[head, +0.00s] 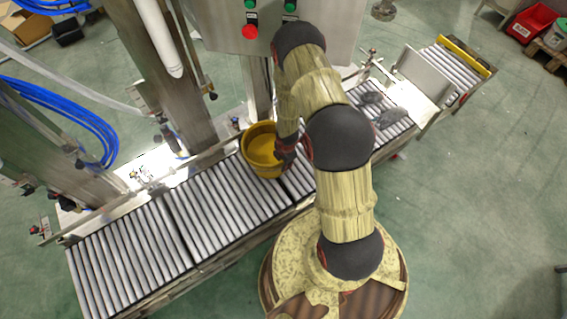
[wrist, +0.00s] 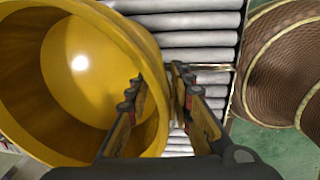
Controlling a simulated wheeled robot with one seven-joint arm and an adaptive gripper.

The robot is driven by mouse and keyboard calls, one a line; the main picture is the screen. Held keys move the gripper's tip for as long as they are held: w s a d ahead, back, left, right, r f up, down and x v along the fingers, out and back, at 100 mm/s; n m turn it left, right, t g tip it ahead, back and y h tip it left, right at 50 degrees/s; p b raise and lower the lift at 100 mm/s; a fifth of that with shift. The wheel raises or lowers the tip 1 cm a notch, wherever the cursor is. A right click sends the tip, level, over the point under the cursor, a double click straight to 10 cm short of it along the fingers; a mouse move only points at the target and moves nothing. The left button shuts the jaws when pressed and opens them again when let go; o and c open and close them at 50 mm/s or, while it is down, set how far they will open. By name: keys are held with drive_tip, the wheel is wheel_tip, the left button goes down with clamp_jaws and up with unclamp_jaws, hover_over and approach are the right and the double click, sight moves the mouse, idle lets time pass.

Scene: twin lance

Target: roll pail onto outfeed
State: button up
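A yellow pail (head: 262,150) stands upright on the roller conveyor (head: 225,193), left of my gripper (head: 287,150). The pail looks empty, and its open top faces up. In the wrist view the pail (wrist: 75,75) fills the left side. My gripper (wrist: 158,90) has its fingers apart on either side of the pail's right wall. One finger is over the inside and the other is outside, above the rollers. Whether either finger touches the wall is not clear. In the head view my arm hides most of the gripper and part of the conveyor.
The conveyor runs from lower left to a section at upper right with a yellow end bar (head: 467,55). Dark grey lumps (head: 385,108) lie on the rollers behind my arm. A metal plate (head: 426,74) stands beyond them. The left rollers are bare. A control box with buttons (head: 270,20) hangs above.

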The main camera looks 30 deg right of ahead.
clamp_jaws()
drive_tip(key=shift+w+r, duration=0.1)
drive_tip(key=shift+w, duration=0.05)
idle(0.8)
